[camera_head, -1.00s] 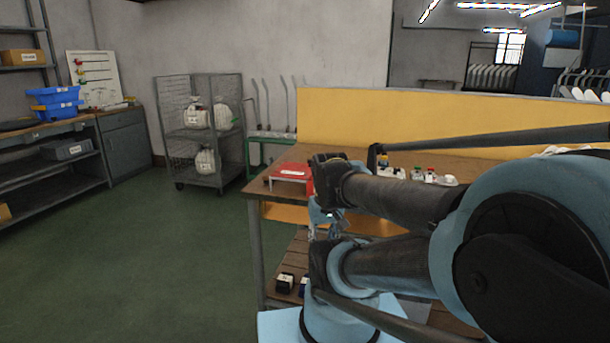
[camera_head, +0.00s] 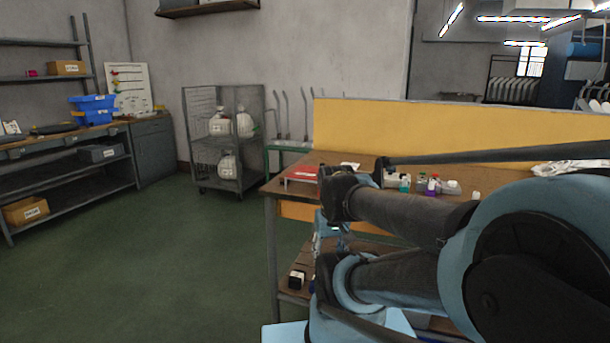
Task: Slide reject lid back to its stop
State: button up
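A flat red-topped box (camera_head: 301,174) lies at the left end of the wooden table in the head view. Its red top may be the reject lid; it is too small to tell, and my arm covers its right side. My dark and light-blue arm (camera_head: 395,210) fills the right and lower middle of the view. I cannot make out the fingers of my gripper; they seem hidden behind my own arm links.
The wooden table (camera_head: 335,158) has a yellow back panel (camera_head: 450,130). Small bottles (camera_head: 432,185) stand on it. A black-and-white container (camera_head: 297,280) sits on the lower shelf. A wire cage trolley (camera_head: 208,165) and shelving (camera_head: 75,190) stand left. The green floor (camera_head: 150,265) between is clear.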

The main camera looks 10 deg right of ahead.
aim_at(302, 172)
jog(key=i, duration=0.5)
jog(key=k, duration=0.5)
jog(key=u, duration=1)
jog(key=k, duration=1.1)
jog(key=z, duration=0.8)
jog(key=i, duration=1)
